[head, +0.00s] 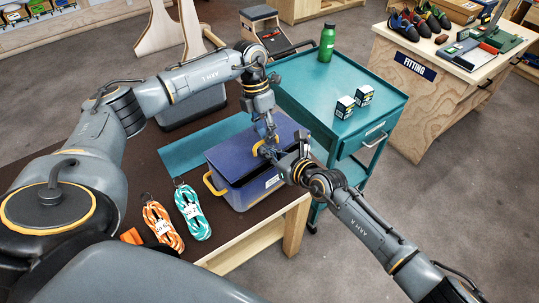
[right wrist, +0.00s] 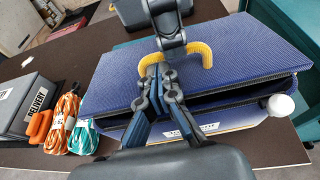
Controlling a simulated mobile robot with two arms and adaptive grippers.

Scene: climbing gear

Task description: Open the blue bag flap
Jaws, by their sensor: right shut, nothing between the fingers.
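The blue bag (head: 238,186) sits on the dark table top, its flap (head: 228,150) lying over the top. A dark gap shows under the flap's near edge in the right wrist view, where the flap (right wrist: 245,68) looks nearly closed. A yellow handle (right wrist: 203,50) stands on the flap. My left gripper (head: 269,139) reaches down to this handle from above; whether its fingers grip it is hidden. My right gripper (head: 287,164) is at the bag's right front edge. In the right wrist view its fingers (right wrist: 166,78) are shut and empty, close in front of the handle.
An orange rope coil (head: 163,224) and a teal rope coil (head: 193,213) lie left of the bag. A teal cart (head: 302,88) with two small boxes and a green bottle (head: 327,42) stands behind and right. A white knob (right wrist: 280,105) shows beside the bag's right end.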

